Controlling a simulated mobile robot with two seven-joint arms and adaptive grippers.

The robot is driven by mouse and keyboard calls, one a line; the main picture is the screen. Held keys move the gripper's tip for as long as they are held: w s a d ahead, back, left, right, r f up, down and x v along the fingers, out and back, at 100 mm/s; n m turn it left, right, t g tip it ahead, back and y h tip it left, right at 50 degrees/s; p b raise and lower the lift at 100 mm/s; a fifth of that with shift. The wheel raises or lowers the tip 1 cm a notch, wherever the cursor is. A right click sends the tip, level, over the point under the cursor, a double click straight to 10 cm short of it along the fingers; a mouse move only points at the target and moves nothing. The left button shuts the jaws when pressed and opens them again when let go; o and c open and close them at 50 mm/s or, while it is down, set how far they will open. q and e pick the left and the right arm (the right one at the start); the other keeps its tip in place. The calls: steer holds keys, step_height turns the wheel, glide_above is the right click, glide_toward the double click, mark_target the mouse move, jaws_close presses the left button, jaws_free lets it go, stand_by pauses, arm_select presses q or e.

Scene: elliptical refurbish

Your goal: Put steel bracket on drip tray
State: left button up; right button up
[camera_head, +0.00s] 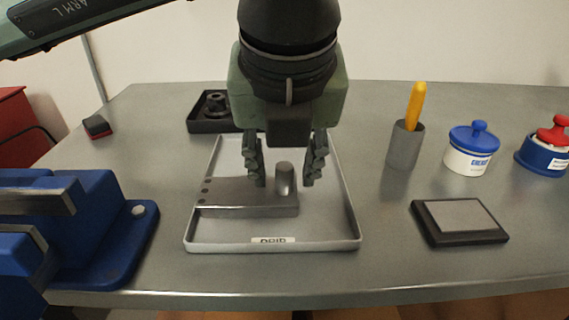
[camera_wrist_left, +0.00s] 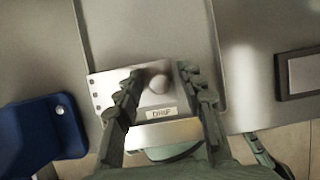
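The steel bracket (camera_head: 247,211) is a grey plate with small dark holes at its left end and a round upright post (camera_head: 285,180) near its right end. It rests flat inside the shallow, light grey drip tray (camera_head: 325,238), with its left end close to the tray's left wall. My left gripper (camera_head: 285,181) points down over the tray. Its fingers stand apart on either side of the post, with gaps. The wrist view also shows the bracket (camera_wrist_left: 104,92) and the open left gripper (camera_wrist_left: 157,80).
A blue vise (camera_head: 105,240) stands at the left front. A dark tray with a round part (camera_head: 213,105) sits behind. To the right are a grey cup with a yellow handle (camera_head: 405,145), a blue-lidded jar (camera_head: 470,155), a red-topped container (camera_head: 545,150) and a dark-framed block (camera_head: 458,222).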

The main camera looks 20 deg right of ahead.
arm_select(q)
steer(key=shift+r, duration=0.15)
arm_select(e)
steer(key=shift+r, duration=0.1)
arm_select(q)
steer(key=shift+s+r, duration=0.15)
steer(key=shift+r, duration=0.15)
steer(key=v, duration=1.1)
arm_select(e)
steer(key=shift+r, duration=0.3)
arm_select(q)
steer(key=shift+s, duration=0.1)
arm_select(e)
steer(key=shift+s, duration=0.1)
